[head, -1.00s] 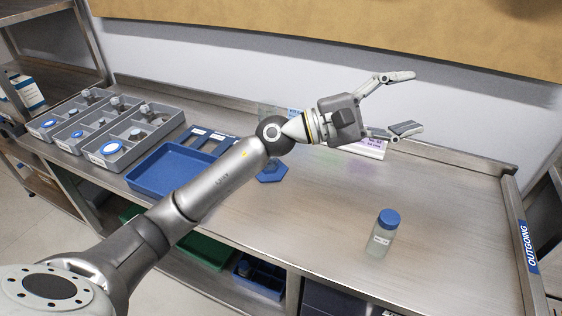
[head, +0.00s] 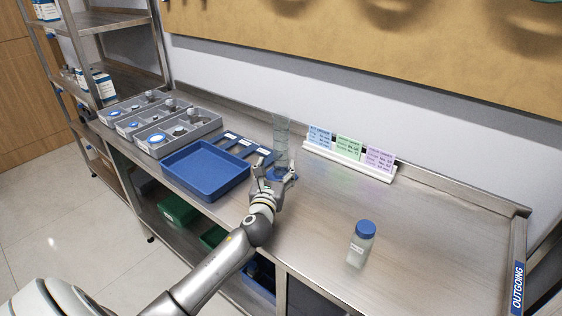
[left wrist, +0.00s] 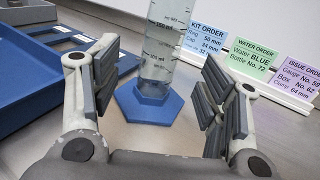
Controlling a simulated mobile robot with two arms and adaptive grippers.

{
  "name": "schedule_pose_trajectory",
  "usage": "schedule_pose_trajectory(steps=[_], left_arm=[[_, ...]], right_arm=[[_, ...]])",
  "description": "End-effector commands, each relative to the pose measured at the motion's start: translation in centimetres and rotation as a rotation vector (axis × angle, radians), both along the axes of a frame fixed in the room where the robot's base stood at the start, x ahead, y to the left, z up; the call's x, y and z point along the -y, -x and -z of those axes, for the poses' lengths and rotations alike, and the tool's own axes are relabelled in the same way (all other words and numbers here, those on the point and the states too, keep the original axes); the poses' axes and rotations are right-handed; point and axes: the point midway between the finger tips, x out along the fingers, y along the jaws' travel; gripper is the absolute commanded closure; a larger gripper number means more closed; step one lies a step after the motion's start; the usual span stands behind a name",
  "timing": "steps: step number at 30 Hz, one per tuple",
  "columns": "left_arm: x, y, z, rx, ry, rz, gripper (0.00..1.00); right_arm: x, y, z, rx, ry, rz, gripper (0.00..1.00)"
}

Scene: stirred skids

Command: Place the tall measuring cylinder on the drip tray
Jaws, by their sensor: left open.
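The tall measuring cylinder (head: 281,143) is clear with a blue hexagonal base and stands upright on the bench. In the left wrist view the cylinder (left wrist: 160,45) rises beyond and between my fingers, its blue base (left wrist: 149,102) on the bench, its top out of frame. My left gripper (head: 271,178) is open and empty, just in front of the cylinder; its fingers (left wrist: 160,88) do not appear to touch it. A blue shallow tray (head: 243,187), which may be the drip tray, lies empty left of the gripper. My right gripper is not in view.
Grey compartment bins (head: 176,140) stand at the left; flat blue labelled pieces (head: 238,145) lie behind the tray. A white rack with order cards (head: 349,153) stands at the back. A blue-capped bottle (head: 361,244) stands front right. The bench's right part is mostly clear.

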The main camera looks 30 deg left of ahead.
Motion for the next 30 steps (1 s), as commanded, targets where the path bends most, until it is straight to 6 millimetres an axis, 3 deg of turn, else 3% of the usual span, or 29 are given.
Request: schedule_pose_trajectory(steps=[5, 10, 19, 30], left_arm=[[-0.6, -1.6, 0.0, 0.001, 0.001, 0.001, 0.32], [-1.0, -2.5, 0.1, 0.002, 0.001, 0.002, 0.32], [-2.4, -5.8, 0.4, 0.003, 0.001, 0.002, 0.32], [-2.7, -6.6, 0.4, 0.002, -0.001, 0.004, 0.32]], right_arm=[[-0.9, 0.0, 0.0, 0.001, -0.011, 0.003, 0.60], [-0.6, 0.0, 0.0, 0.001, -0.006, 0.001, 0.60], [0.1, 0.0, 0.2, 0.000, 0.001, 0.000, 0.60], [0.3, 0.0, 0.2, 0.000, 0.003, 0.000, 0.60]])
